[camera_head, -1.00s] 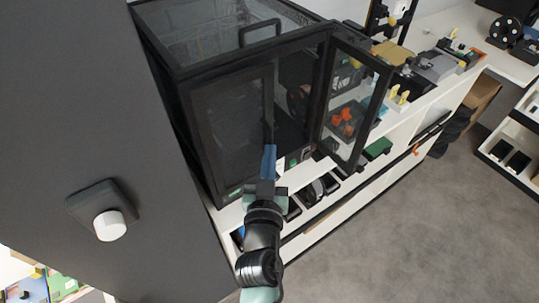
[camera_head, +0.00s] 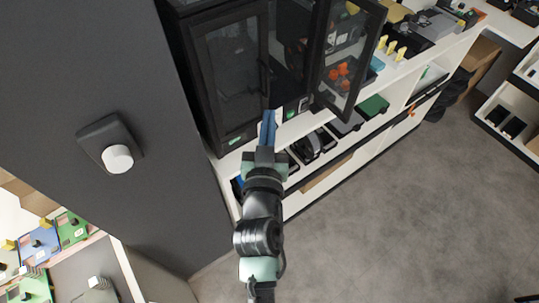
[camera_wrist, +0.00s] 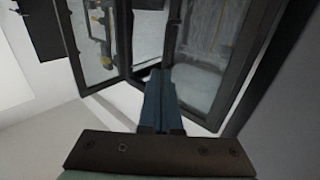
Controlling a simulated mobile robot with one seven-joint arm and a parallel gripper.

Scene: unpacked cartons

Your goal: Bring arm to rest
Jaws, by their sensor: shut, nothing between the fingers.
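My gripper (camera_head: 268,127) has blue fingers closed together with nothing between them. In the head view it points up toward the front of a black-framed glass cabinet (camera_head: 190,75), with my arm stretched out below it. The cabinet's right door (camera_head: 349,58) stands open, and its left door (camera_head: 228,72) looks closed or nearly so. In the wrist view the blue fingers (camera_wrist: 160,100) point toward the cabinet's framed glass doors (camera_wrist: 200,55). I cannot tell the exact gap between fingertips and cabinet.
A white shelf unit (camera_head: 335,155) under the cabinet holds several dark items and a green box (camera_head: 373,107). A dark wall panel with a white knob (camera_head: 117,158) is at left. The grey floor (camera_head: 380,220) at lower right is open.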

